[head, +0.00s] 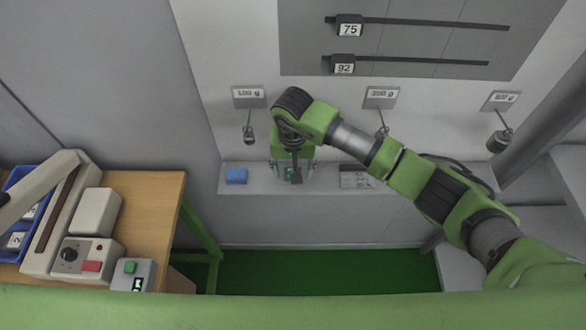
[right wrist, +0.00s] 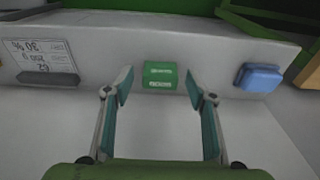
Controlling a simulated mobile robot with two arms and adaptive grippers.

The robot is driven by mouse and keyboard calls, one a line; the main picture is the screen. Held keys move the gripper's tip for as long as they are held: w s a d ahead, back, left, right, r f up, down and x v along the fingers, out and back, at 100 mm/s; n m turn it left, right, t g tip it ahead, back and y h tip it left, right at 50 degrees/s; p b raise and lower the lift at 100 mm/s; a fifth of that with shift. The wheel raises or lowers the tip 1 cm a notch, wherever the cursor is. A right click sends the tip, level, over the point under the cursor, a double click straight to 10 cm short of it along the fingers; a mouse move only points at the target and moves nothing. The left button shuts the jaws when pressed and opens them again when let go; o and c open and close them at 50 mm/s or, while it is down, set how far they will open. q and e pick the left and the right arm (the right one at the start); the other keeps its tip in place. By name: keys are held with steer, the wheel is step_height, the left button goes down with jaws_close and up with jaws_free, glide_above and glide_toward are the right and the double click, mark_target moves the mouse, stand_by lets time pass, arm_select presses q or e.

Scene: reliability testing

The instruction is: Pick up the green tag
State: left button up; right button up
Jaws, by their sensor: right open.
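The green tag (right wrist: 160,75) is a small green block with white lettering. It sits on the grey ledge (right wrist: 120,35) and shows between my open right fingers in the right wrist view. My right gripper (right wrist: 160,90) is open and empty, with one fingertip on either side of the tag and apart from it. In the head view my right gripper (head: 295,172) points down at the ledge, and the tag (head: 288,174) is partly hidden behind it. My left gripper is not in view.
A blue block (head: 236,176) lies on the ledge left of the tag, and a printed card (head: 355,178) lies to the right. Hanging weights (head: 248,134) are on the wall above. A wooden table (head: 150,205) with devices stands at the left.

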steer(key=shift+f, duration=0.5)
steer(key=shift+c, duration=0.2)
steer(key=c, duration=1)
steer(key=shift+w+r, duration=0.1)
steer(key=shift+r, duration=0.1)
